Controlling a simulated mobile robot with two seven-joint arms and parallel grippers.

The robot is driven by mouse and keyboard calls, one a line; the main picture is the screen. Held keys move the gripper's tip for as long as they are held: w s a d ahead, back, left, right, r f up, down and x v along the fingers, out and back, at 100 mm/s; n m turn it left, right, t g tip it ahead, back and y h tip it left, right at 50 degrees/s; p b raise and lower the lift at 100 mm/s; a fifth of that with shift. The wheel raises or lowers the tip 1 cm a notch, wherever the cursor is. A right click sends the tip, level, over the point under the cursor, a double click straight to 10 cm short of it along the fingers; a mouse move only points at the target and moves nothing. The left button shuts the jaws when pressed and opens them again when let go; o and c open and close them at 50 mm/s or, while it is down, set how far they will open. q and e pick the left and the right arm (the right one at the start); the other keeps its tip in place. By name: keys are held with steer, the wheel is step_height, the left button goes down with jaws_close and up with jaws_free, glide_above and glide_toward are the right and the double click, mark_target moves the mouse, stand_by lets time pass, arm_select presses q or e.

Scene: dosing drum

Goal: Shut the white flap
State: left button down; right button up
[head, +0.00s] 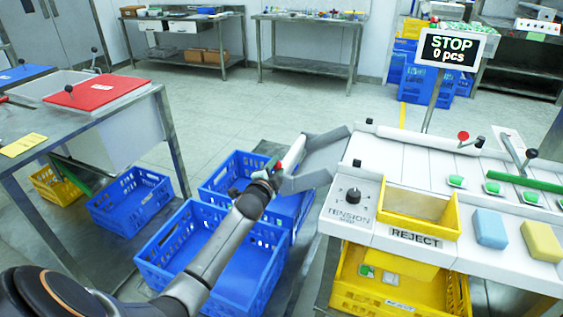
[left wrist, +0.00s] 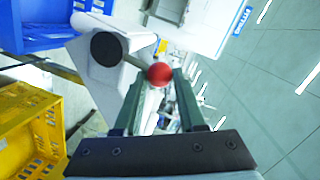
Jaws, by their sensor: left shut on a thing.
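The white flap (head: 293,152) stands tilted at the grey chute (head: 318,165) on the left end of the white conveyor. In the left wrist view the white flap (left wrist: 112,80) shows behind a dark round disc and a red ball knob (left wrist: 160,74). My left gripper (head: 275,170) reaches over the blue crates to the flap. In the left wrist view its two dark green fingers (left wrist: 160,92) are shut on the red knob, one on each side. My gripper partly hides the flap's near edge in the head view. My right gripper is not in view.
Two blue crates (head: 160,241) stand below the chute. The conveyor with its TENSION knob (head: 353,195), yellow REJECT bin (head: 420,212) and STOP sign (head: 448,47) is at right. A metal table with a red lid (head: 97,92) is at left. Open floor lies behind.

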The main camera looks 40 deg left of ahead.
arm_select(q)
steer(key=shift+s+a+r+n+p, duration=0.15)
steer(key=shift+a+r+n+p, duration=0.05)
steer(key=shift+a+n+p, duration=0.55)
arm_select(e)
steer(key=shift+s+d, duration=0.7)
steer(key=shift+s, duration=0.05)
arm_select(q)
steer(key=shift+a+f+h, duration=0.1)
steer(key=shift+h, duration=0.2)
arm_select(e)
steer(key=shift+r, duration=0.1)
arm_select(q)
steer(key=c, duration=0.8)
jaws_free()
steer(key=shift+c, duration=0.2)
steer(key=o, duration=0.3)
steer(key=shift+s+f, duration=0.1)
steer(key=shift+f, duration=0.05)
steer(key=shift+o, duration=0.2)
steer(key=shift+d, duration=0.2)
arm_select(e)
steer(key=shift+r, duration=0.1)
